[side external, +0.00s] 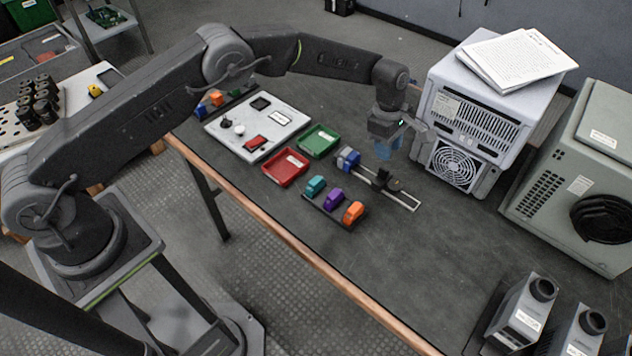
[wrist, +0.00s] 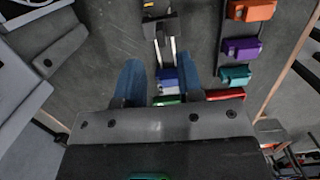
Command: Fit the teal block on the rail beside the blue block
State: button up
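The teal block (side external: 315,185) sits at the left end of a dark strip holder, beside a purple block (side external: 333,199) and an orange block (side external: 353,212). It also shows in the wrist view (wrist: 235,76). The rail (side external: 408,202) lies behind the holder. The blue block (side external: 348,158) sits at the rail's left end and shows between my fingers in the wrist view (wrist: 167,76). A black piece (side external: 390,183) stands midway along the rail. My gripper (side external: 386,150) is above the bench behind the rail, blue fingers apart and empty (wrist: 162,64).
A red tray (side external: 284,167) and a green tray (side external: 319,141) lie left of the rail. A white board (side external: 258,127) is further left. A grey fan unit (side external: 475,110) with papers on top stands close to my gripper's right. The bench front is clear.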

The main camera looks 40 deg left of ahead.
jog(key=shift+o, duration=0.7)
jog(key=shift+s+a, duration=0.2)
jog(key=shift+a, duration=0.15)
jog(key=shift+o, duration=0.5)
jog(key=s+a+y, duration=0.1)
jog(key=s+a, duration=0.3)
jog(key=shift+s+a+r, duration=0.15)
jog(key=shift+a+r, duration=0.2)
jog(key=shift+r, duration=0.05)
send_over(315, 180)
jog(key=shift+y, duration=0.4)
jog(key=shift+f, duration=4.3)
jog(key=shift+c, duration=0.2)
jog(key=c, duration=0.6)
jog(key=shift+r, duration=0.1)
